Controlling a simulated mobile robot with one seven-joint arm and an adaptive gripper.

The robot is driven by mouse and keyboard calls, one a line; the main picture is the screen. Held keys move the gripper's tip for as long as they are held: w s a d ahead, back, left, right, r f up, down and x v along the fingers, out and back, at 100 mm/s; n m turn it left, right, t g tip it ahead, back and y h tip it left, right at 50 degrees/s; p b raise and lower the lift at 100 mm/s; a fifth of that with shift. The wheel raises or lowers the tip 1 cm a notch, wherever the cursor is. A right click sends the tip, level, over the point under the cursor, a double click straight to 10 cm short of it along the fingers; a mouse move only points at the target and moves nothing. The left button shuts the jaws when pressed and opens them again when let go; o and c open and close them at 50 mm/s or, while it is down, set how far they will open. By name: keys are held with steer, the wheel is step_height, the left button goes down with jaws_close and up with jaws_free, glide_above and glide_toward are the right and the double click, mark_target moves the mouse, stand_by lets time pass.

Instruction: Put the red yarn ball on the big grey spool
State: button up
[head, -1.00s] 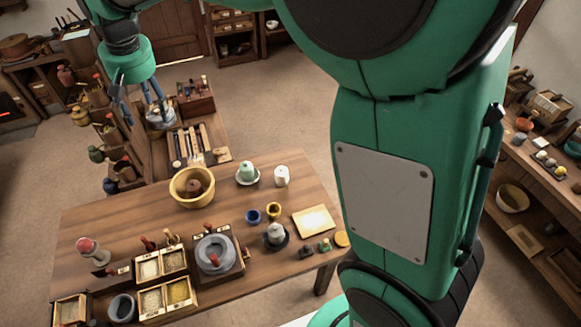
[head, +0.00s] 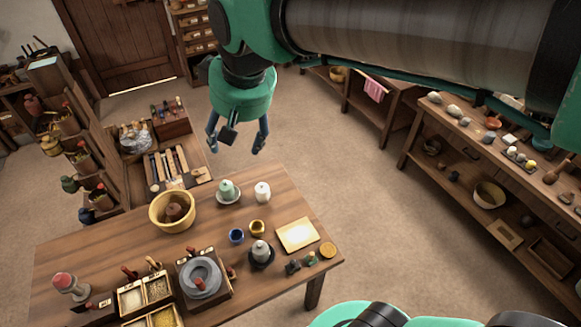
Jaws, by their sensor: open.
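The table (head: 110,245) also bears a yellow bowl (head: 160,222), a grey quern (head: 201,283), grain boxes (head: 131,297), small pots and a pale board (head: 297,234). A tool rack stands behind it. A laden shelf (head: 450,125) runs along the right. Open floor lies between.

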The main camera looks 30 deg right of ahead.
steer(key=s+d+f+m, duration=0.1)
steer(key=s+d+f, duration=0.1)
steer(key=s+d, duration=0.2)
steer(key=s+d+f+t, duration=0.1)
steer(key=s+d+f, duration=0.2)
steer(key=s, duration=0.7)
steer(key=shift+d+f+m+h, duration=0.25)
steer(key=shift+d+m+h, duration=0.1)
steer(key=shift+m+h, duration=0.05)
step_height(320, 180, down, 5)
steer(key=b, duration=0.5)
